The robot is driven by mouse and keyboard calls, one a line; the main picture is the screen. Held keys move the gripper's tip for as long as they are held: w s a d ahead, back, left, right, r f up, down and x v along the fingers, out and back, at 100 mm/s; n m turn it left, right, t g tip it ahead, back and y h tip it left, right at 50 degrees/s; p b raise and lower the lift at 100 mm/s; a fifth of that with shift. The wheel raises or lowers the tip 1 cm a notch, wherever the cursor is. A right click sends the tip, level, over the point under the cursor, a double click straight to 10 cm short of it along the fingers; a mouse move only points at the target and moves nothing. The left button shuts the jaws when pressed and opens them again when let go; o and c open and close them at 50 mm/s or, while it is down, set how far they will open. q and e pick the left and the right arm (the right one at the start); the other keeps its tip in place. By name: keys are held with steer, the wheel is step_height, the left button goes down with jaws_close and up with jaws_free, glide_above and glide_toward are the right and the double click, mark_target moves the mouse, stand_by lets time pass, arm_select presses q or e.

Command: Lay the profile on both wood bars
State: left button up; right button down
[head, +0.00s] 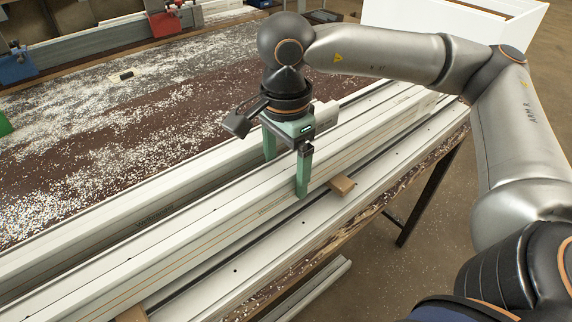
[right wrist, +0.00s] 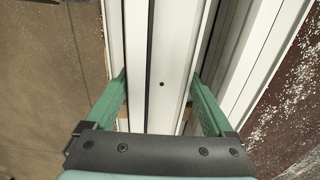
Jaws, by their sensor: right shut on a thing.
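The profile (head: 230,207) is a long white bar running diagonally along the bench in the head view. My right gripper (head: 287,176) is shut on it, with one green finger on each long side. In the right wrist view the profile (right wrist: 168,50) passes between both fingers (right wrist: 158,88). One wood bar (head: 342,186) sticks out from the profile's near side, just right of the near finger. The other wood bar (head: 131,314) shows at the bottom left edge. Whether the profile touches the bars I cannot tell. My left gripper is not in view.
Other white rails run parallel to the profile on the bench. The brown bench top (head: 150,110) is strewn with white chips. A blue clamp (head: 15,65) and a red clamp (head: 165,20) stand at the back. A white box (head: 450,20) is at the far right.

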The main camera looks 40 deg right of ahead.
jaws_free()
steer(key=shift+f, duration=0.1)
steer(key=shift+r, duration=0.3)
arm_select(q)
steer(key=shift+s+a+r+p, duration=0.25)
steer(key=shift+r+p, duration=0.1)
steer(key=shift+p, duration=0.5)
arm_select(e)
step_height(320, 180, up, 12)
steer(key=shift+f, duration=0.15)
